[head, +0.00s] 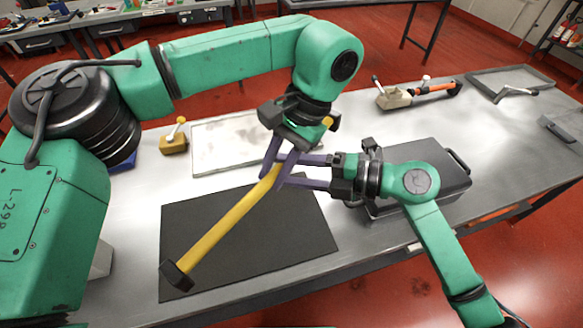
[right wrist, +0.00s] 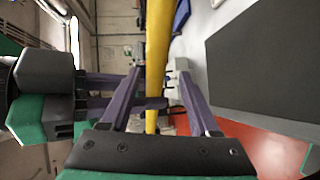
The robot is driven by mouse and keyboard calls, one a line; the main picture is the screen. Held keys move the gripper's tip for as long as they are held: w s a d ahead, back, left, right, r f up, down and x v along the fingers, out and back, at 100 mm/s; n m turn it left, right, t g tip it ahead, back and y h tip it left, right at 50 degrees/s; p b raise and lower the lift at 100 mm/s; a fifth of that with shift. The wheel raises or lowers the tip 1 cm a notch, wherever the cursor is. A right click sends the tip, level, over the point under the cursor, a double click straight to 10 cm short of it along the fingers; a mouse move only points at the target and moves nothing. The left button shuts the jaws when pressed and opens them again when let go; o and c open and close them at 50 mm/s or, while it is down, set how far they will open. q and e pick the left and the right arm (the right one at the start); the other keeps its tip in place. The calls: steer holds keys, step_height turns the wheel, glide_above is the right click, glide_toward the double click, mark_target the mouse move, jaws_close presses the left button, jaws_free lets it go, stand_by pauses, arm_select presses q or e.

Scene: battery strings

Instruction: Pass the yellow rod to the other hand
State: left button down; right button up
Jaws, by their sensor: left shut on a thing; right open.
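The yellow rod (head: 228,221) is held tilted above the dark mat (head: 305,235). Its black end piece (head: 176,275) is at the lower left, and a yellow tip shows past my left gripper at the upper right. My left gripper (head: 275,170) points down and is shut on the rod near its upper part. My right gripper (head: 289,171) comes in from the right, open, its fingers crossing close to the left fingers. In the right wrist view the rod (right wrist: 157,60) runs between the right gripper's spread fingers (right wrist: 158,100). The exact grip contact is partly hidden.
A pale tray (head: 215,145) lies behind the mat. A dark case (head: 440,170) stands under my right arm. A yellow block with a lever (head: 174,142) is at the left. A tool with an orange handle (head: 415,93) and a grey tray (head: 510,80) are at the back right.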

jaws_close()
steer(key=shift+f, duration=0.1)
arm_select(q)
steer(key=shift+w+a+r, duration=0.1)
steer(key=shift+a+r, duration=0.05)
arm_select(e)
steer(key=shift+f, duration=0.25)
stand_by(0.8)
arm_select(q)
steer(key=c, duration=0.7)
jaws_free()
steer(key=shift+c, duration=0.2)
steer(key=shift+o, duration=0.7)
arm_select(e)
steer(key=shift+r, duration=0.3)
